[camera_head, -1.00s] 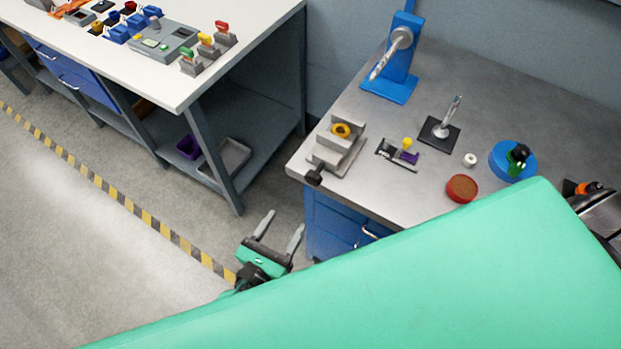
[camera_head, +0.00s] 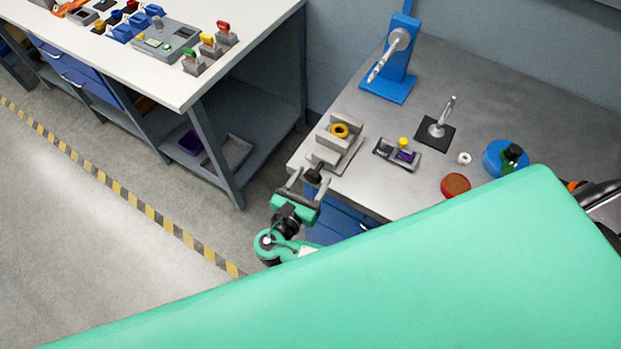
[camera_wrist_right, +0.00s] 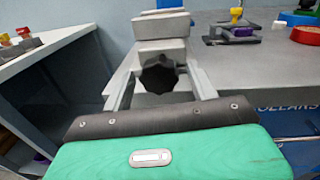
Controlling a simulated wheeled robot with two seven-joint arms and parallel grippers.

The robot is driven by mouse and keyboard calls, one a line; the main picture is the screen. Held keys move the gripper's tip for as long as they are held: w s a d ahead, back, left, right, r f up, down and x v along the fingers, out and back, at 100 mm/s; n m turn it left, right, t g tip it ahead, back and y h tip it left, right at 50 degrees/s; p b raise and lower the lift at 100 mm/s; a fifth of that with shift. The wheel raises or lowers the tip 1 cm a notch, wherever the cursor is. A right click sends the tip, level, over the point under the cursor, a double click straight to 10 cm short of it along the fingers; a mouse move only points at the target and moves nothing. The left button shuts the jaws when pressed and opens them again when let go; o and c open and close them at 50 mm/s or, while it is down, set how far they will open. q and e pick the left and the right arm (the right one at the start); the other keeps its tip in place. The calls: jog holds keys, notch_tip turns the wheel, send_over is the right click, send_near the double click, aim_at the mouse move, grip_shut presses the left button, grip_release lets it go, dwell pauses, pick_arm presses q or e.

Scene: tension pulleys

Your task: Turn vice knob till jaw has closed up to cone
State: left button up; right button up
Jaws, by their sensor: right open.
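The grey vice (camera_head: 343,160) stands at the left front corner of the metal workbench. A yellow round piece with a dark centre (camera_head: 340,130), likely the cone, sits between its blocks; I cannot tell the jaw gap. The black vice knob (camera_head: 313,175) points out over the bench's front edge. My right gripper (camera_head: 306,181) is open, with its fingers on either side of the knob. In the right wrist view the lobed knob (camera_wrist_right: 159,74) lies between the spread fingers, with space at each side. My left gripper is not in view.
The metal workbench (camera_head: 480,90) also carries a blue stand (camera_head: 398,60), a small grey device with yellow and purple parts (camera_head: 398,154), a black-based post (camera_head: 436,133), a red disc (camera_head: 456,184) and a blue disc (camera_head: 497,157). A white-topped table (camera_head: 240,50) stands left, across a gap.

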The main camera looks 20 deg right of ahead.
jog(key=c, duration=1)
jog(key=shift+m, duration=0.3)
jog(key=shift+f+m+b, duration=0.1)
jog(key=shift+m+b, duration=0.25)
jog(key=shift+m, duration=0.85)
jog(key=shift+w+m+b, duration=0.1)
jog(key=shift+m+b, duration=0.8)
jog(key=shift+m, duration=1.1)
